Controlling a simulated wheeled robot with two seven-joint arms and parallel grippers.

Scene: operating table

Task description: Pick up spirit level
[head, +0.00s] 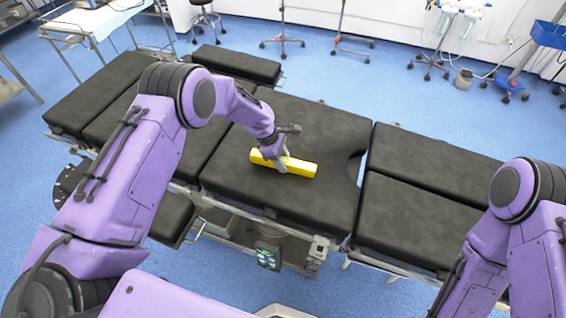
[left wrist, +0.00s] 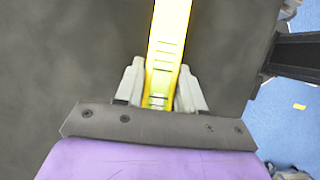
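The spirit level (head: 301,168) is a long yellow bar on the black padded operating table (head: 330,130), near the middle of the head view. My left gripper (head: 282,160) reaches down over it from above. In the left wrist view the spirit level (left wrist: 168,45) runs up the picture between the two grey fingers of my left gripper (left wrist: 161,82). The fingers lie close against its two sides, with no clear gap. I cannot tell whether it is clear of the pad. My right arm (head: 520,225) shows at the right edge; its gripper is out of view.
The table has several black pads with gaps between them and a curved cutout right of the level. A raised pad (head: 237,64) stands at the back. A control panel (head: 268,258) hangs at the front edge. The pad around the level is bare.

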